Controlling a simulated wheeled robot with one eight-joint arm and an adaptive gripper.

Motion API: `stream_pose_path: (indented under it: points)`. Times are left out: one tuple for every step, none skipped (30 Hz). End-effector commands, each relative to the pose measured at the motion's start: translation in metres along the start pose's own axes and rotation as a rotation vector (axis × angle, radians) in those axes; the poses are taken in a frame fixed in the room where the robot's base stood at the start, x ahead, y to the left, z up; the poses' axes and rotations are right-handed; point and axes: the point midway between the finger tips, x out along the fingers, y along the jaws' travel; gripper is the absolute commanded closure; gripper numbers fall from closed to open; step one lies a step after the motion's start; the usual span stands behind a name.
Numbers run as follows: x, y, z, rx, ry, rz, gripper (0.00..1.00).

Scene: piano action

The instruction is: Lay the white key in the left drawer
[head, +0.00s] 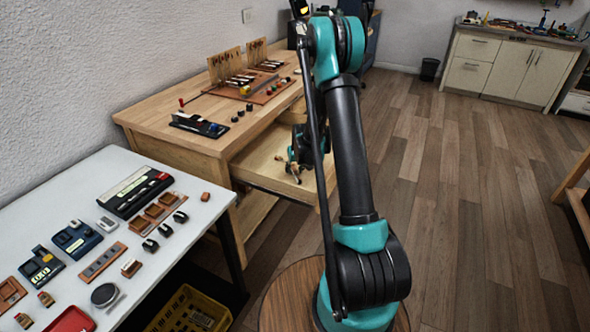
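The near, left drawer (252,168) of the wooden desk is pulled out, and its pale inside shows. My gripper (294,171) points down over this drawer, near its right part. It is small in the picture and partly hidden behind my arm. A small pale piece (297,179) shows at its fingertips; I cannot tell whether it is the white key, or whether the fingers are shut on it. Several white key pieces (240,80) lie in a row on the desk, by upright wooden boards.
The wooden desk (150,112) carries a black tray (199,125) and a brown mat (262,95) with small parts. A white table (60,195) with tools stands at the near left, a yellow crate (190,312) below it.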

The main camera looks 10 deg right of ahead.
Motion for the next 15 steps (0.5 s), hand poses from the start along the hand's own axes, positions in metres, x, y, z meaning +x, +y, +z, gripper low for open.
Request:
stream_pose_path:
  points:
    - [0.000, 0.000, 0.000, 0.000, 0.000, 0.000, 0.62]
    - [0.000, 0.000, 0.000, 0.000, 0.000, 0.000, 0.62]
    - [-0.001, 0.000, 0.000, 0.000, 0.000, 0.000, 0.62]
    - [-0.002, 0.000, -0.001, 0.000, 0.000, 0.000, 0.62]
    - [-0.003, 0.000, -0.001, 0.000, 0.000, 0.000, 0.62]
    - [-0.005, 0.000, -0.001, 0.000, 0.000, 0.000, 0.62]
    - [-0.008, 0.000, -0.001, 0.000, 0.000, 0.000, 0.62]
    - [-0.010, 0.000, -0.001, 0.000, 0.000, 0.000, 0.62]
    - [-0.015, 0.000, -0.001, 0.000, 0.000, 0.000, 0.62]
    - [-0.019, 0.000, -0.001, 0.000, 0.000, 0.000, 0.62]
    - [-0.023, 0.000, -0.001, 0.000, 0.000, 0.000, 0.62]
    - [-0.029, 0.000, -0.001, 0.000, 0.000, 0.000, 0.62]
    - [-0.034, 0.000, 0.000, 0.000, 0.000, 0.000, 0.62]
    - [-0.039, 0.000, -0.001, 0.000, 0.000, 0.000, 0.62]
    - [-0.046, 0.000, -0.001, 0.000, 0.000, 0.000, 0.62]
